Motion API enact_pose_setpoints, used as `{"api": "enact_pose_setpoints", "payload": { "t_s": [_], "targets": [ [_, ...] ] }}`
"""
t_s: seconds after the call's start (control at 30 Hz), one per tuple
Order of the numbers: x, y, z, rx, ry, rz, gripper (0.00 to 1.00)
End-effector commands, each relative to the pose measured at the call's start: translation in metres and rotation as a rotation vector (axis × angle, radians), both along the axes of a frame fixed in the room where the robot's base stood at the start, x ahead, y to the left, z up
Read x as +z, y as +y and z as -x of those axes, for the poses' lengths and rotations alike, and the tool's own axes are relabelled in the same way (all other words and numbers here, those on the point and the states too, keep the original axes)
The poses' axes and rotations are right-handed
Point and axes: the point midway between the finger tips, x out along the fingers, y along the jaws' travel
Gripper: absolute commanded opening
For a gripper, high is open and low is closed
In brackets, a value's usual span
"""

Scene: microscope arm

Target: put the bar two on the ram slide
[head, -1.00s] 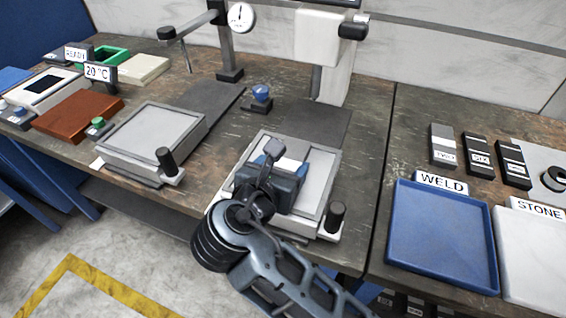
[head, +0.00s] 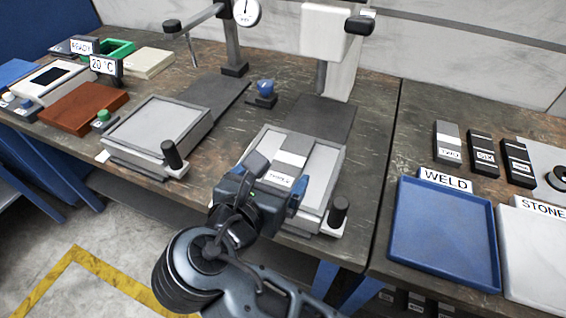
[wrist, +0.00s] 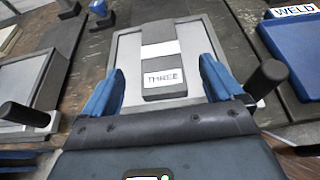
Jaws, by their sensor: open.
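Bar two (head: 447,146), grey with a white label reading TWO, lies on the right-hand table in a row with two darker bars. A slide with a pale plate and grey frame (head: 327,183) sits before the white-headed column; I see no name on it. A grey bar labelled THREE (head: 285,161) lies on its plate, also in the wrist view (wrist: 163,92). My gripper (head: 277,178) is open and empty at the near end of bar three. In the wrist view its blue fingers (wrist: 161,68) stand apart on either side of that bar.
Black knobs (head: 338,211) stand at the slides' front corners. A blue WELD tray (head: 440,281) and a white STONE tray (head: 530,290) lie at the right, both empty where visible.

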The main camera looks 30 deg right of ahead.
Motion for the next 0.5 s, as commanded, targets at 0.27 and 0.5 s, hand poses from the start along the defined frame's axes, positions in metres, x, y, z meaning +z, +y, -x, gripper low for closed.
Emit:
{"api": "enact_pose_setpoints", "payload": {
  "t_s": [0.27,0.5],
  "targets": [
    [0.017,0.032,0.022,0.001,-0.001,-0.001,0.94],
    [0.019,0.037,0.027,-0.001,0.000,0.000,0.94]
  ]
}}
